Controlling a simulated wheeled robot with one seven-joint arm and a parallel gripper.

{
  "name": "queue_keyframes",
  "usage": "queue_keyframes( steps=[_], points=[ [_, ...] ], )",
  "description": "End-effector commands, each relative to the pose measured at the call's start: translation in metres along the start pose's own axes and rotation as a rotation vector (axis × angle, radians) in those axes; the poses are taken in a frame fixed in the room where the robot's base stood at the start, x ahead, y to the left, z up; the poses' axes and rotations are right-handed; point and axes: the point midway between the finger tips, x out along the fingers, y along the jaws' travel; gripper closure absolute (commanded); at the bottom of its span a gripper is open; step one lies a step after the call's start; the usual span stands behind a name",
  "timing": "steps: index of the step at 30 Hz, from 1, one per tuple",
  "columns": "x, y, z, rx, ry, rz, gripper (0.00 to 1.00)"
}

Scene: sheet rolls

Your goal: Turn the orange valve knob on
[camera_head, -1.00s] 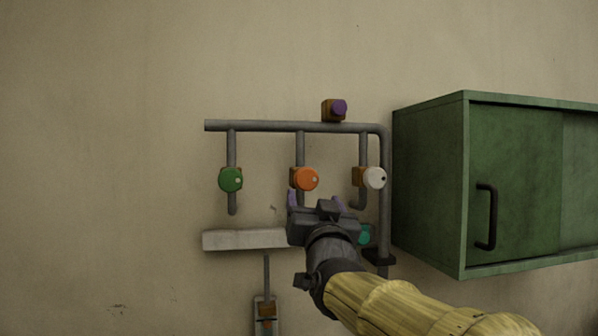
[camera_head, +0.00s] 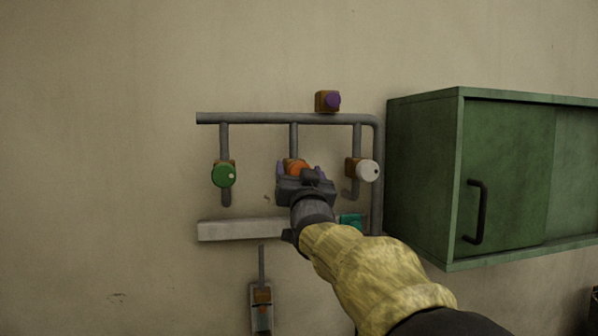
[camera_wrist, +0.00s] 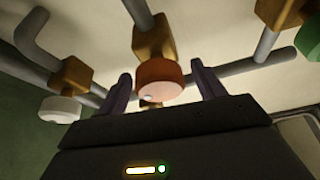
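The orange valve knob (camera_head: 297,166) sits on a brass-coloured body on the middle pipe, partly hidden behind my gripper in the head view. In the wrist view the orange knob (camera_wrist: 159,81) is between the two purple fingers. My gripper (camera_head: 300,168) is open in front of the knob, with one finger on each side. In the wrist view (camera_wrist: 165,85) there are gaps between the knob and both fingers.
A green knob (camera_head: 223,175) is to the left and a white knob (camera_head: 368,170) to the right. A purple knob (camera_head: 332,101) sits above the top pipe. A pale ledge (camera_head: 240,229) and a teal part (camera_head: 350,221) are below. A green cabinet (camera_head: 425,185) stands at the right.

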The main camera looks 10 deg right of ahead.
Motion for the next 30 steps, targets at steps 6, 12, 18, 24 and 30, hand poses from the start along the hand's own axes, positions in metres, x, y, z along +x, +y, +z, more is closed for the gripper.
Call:
queue_keyframes(
  steps=[6, 12, 18, 24, 30],
  points=[
    [-0.0001, 0.0006, 0.0002, 0.000, 0.000, 0.001, 0.73],
    [-0.0005, -0.0005, 0.0008, -0.002, -0.001, -0.002, 0.76],
    [-0.0013, -0.0003, 0.0024, -0.031, -0.001, -0.014, 0.76],
    [-0.0018, 0.0007, 0.0038, -0.110, -0.001, -0.044, 0.76],
    [-0.0017, 0.0013, 0.0039, -0.242, -0.002, -0.098, 0.76]
  ],
)
